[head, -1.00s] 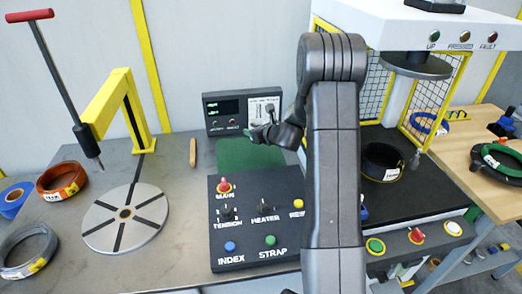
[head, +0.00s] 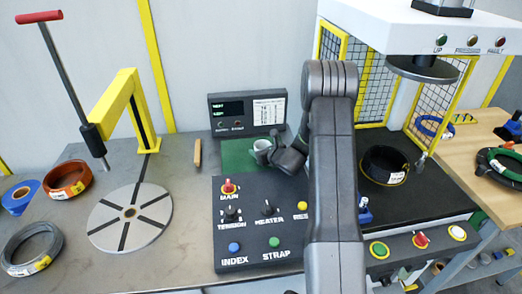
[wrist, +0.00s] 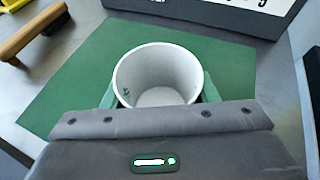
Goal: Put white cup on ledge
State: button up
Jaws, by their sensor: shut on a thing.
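The white cup (head: 262,149) stands over the green mat (head: 234,153), behind the black control panel. In the wrist view the cup (wrist: 158,72) is upright and empty, with its open mouth facing the camera. My gripper (head: 276,153) is at the cup, shut on it; in the wrist view the green fingers (wrist: 158,97) show at both sides of the cup. Much of the mat is bare in the wrist view. I cannot tell whether the cup's base touches the mat. No surface is clearly identifiable as the ledge.
The control panel (head: 255,247) with knobs and buttons lies in front. A display box (head: 247,112) stands behind the mat. A wooden-handled tool (head: 197,153) lies to the left. A round turntable (head: 130,232) and a yellow arm (head: 125,90) stand further left. A press with a dark coil (head: 384,165) is to the right.

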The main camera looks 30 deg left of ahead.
jog(key=shift+f, duration=0.2)
jog(key=o, duration=1)
jog(key=shift+r, duration=0.15)
